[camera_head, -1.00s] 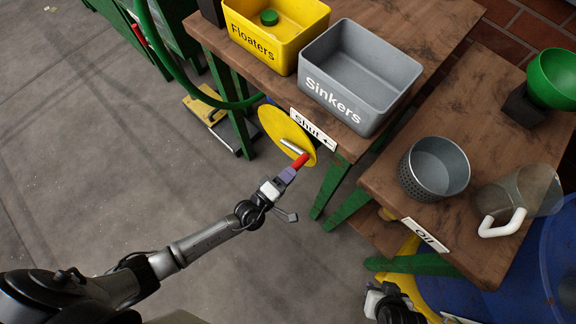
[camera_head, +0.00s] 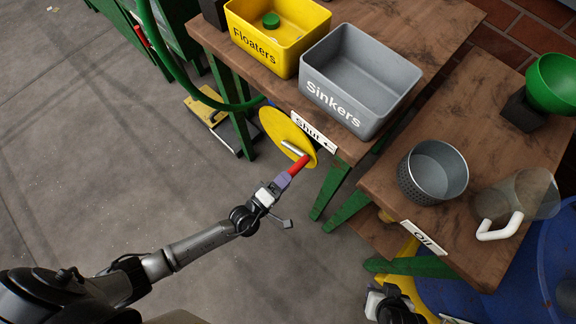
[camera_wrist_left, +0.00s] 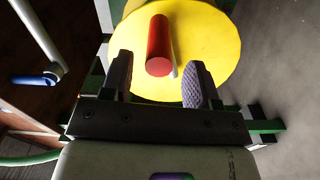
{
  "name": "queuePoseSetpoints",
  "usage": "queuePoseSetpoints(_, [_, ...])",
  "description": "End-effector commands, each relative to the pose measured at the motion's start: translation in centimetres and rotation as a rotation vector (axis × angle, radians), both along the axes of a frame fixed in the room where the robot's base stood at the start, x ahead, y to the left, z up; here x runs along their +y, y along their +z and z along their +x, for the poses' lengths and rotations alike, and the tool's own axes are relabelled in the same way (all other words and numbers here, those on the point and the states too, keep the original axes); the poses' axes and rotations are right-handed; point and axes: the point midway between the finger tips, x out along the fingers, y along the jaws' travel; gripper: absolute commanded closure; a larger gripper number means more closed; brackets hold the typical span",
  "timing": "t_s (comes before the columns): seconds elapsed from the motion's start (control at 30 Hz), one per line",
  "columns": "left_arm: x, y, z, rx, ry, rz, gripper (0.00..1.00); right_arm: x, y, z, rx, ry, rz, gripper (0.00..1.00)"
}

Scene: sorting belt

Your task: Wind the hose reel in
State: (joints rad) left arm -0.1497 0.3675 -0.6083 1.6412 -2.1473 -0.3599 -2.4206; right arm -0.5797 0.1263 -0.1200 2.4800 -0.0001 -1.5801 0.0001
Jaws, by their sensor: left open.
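The hose reel's yellow disc (camera_head: 283,132) stands on edge beside the front of the wooden bench. A metal crank arm (camera_head: 293,148) crosses it and ends in a red handle (camera_head: 298,166). My left gripper (camera_head: 285,178) is open at the handle's near end. In the left wrist view the red handle (camera_wrist_left: 158,48) points towards me, centred between the spread fingers of the gripper (camera_wrist_left: 157,80), with visible gaps on both sides. The yellow disc (camera_wrist_left: 212,50) lies behind it. My right gripper (camera_head: 380,300) shows partly at the bottom edge; its fingers are unclear.
A yellow Floaters bin (camera_head: 262,62) and a grey Sinkers bin (camera_head: 347,112) stand on the bench above the reel. A "shut" label (camera_head: 313,132) is on its edge. A perforated metal pot (camera_head: 415,185) and a clear jug (camera_head: 520,198) stand on the right table. Floor at left is open.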

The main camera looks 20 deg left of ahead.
Motion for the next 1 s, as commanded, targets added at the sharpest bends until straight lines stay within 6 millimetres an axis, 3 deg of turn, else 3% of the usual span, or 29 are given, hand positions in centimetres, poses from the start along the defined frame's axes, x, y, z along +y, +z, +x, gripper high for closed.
queuePoseSetpoints(0.2, [1.6, 0.3, -4.3, 0.004, -0.003, 0.002, 0.45, 0.1, 1.7, 0.0, 0.000, -0.001, 0.002, 0.57])
queuePoseSetpoints(0.5, [3.5, 0.2, -8.9, 0.003, -0.002, 0.001, 0.45, 0.2, 3.0, 0.0, 0.000, -0.006, 0.008, 0.57])
queuePoseSetpoints(0.7, [4.0, 0.1, -10.4, 0.001, -0.001, 0.000, 0.45, 0.3, 3.3, 0.0, 0.000, -0.006, 0.009, 0.57])
queuePoseSetpoints(1.0, [4.2, 0.0, -10.9, 0.001, -0.001, 0.000, 0.45, 0.3, 3.4, 0.0, 0.000, -0.005, 0.009, 0.57])
